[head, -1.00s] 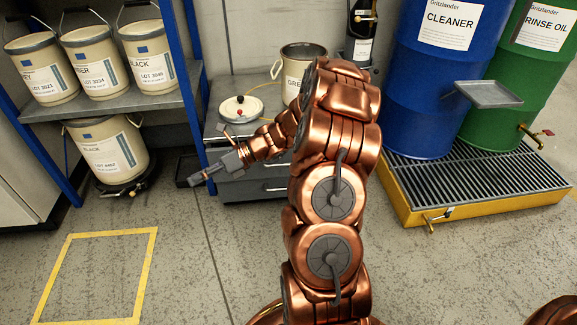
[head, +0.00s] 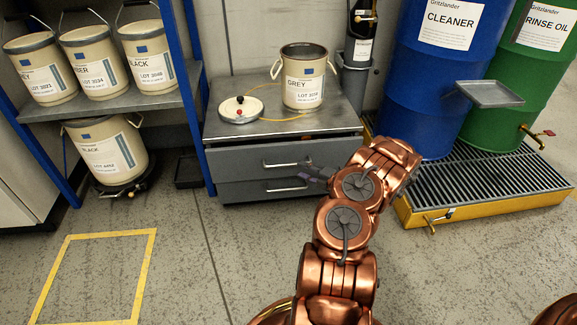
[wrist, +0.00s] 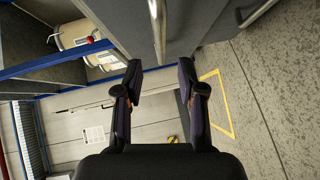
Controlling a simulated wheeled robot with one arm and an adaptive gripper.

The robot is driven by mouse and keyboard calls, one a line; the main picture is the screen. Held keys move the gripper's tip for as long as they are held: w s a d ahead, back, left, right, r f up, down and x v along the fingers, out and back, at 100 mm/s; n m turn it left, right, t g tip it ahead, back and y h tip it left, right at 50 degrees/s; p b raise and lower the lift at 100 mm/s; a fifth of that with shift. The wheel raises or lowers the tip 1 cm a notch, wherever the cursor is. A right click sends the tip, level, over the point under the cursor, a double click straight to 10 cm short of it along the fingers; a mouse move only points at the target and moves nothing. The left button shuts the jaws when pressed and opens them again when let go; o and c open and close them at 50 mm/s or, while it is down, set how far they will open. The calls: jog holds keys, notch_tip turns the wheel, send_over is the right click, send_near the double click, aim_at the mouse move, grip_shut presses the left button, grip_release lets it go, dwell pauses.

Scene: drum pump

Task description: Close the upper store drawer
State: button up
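The grey cabinet (head: 352,108) has two drawers. The upper drawer (head: 235,163) stands out a little, with a dark gap under the worktop; its bar handle (head: 287,163) is in front. The lower drawer (head: 238,192) sits below it with its own handle (head: 286,187). My gripper (head: 306,176) is in front of the drawer fronts, just right of the handles; my arm hides part of the right side. In the wrist view my gripper (wrist: 160,82) has its fingers apart with nothing between them. Grey drawer fronts and a handle (wrist: 156,25) show above the fingers; contact cannot be told.
A GREY bucket (head: 304,90) and a round lid (head: 241,110) stand on the worktop. A blue-posted shelf (head: 190,80) with buckets is at left. Drums stand on a yellow-edged grating (head: 480,195) at right. The floor in front at left is clear, with a yellow outline (head: 96,235).

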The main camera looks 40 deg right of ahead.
aim_at(289, 164)
jog(key=shift+w+a+f+b, duration=0.2)
jog(key=shift+w+b, duration=0.2)
jog(key=shift+w, duration=0.85)
jog(key=shift+w+a+f+b, duration=0.2)
jog(key=shift+w+b, duration=0.25)
jog(key=shift+w, duration=0.75)
jog(key=shift+w+a+f+b, duration=0.2)
jog(key=shift+w+b, duration=0.2)
jog(key=shift+w, duration=0.85)
jog(key=shift+c, duration=0.2)
grip_shut()
jog(key=shift+d, duration=0.1)
